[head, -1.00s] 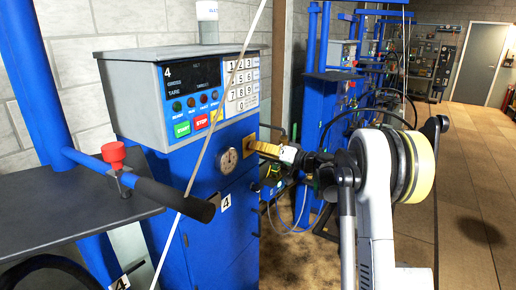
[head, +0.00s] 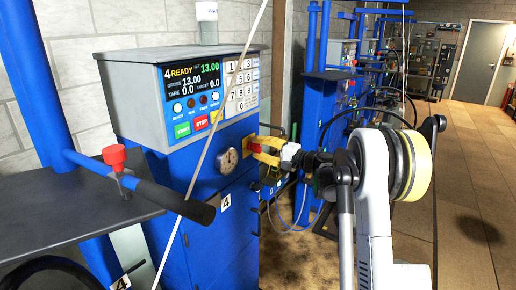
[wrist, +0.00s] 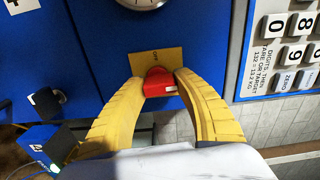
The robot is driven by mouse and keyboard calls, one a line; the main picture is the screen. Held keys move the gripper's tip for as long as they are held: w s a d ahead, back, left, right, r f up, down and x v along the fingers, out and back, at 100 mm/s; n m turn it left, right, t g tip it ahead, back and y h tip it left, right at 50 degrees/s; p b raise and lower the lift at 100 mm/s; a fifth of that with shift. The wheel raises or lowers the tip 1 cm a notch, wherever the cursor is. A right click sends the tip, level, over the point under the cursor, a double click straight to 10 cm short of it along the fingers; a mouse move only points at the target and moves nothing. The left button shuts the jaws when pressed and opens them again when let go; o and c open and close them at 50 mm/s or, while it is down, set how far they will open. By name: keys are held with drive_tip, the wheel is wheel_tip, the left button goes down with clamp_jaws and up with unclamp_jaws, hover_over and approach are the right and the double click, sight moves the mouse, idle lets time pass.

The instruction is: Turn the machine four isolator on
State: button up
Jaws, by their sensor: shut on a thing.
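The machine four isolator is a red knob (wrist: 160,82) on a yellow plate (wrist: 150,60) on the blue cabinet of the machine marked 4. My gripper (wrist: 163,77) has its two yellow fingers closed on either side of the red knob in the wrist view. In the head view my gripper (head: 262,150) reaches the cabinet's right side, and only a little red shows between the fingers. The machine's display (head: 193,82) is lit and reads "4 READY" with 13.00.
A round gauge (head: 228,161) sits on the cabinet left of the isolator. More blue machines (head: 335,85) stand behind; open floor (head: 465,200) lies to the right.

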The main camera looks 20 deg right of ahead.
drive_tip(key=shift+m, duration=0.4)
drive_tip(key=o, duration=1.2)
drive_tip(key=shift+c, duration=0.2)
drive_tip(key=v, duration=1.2)
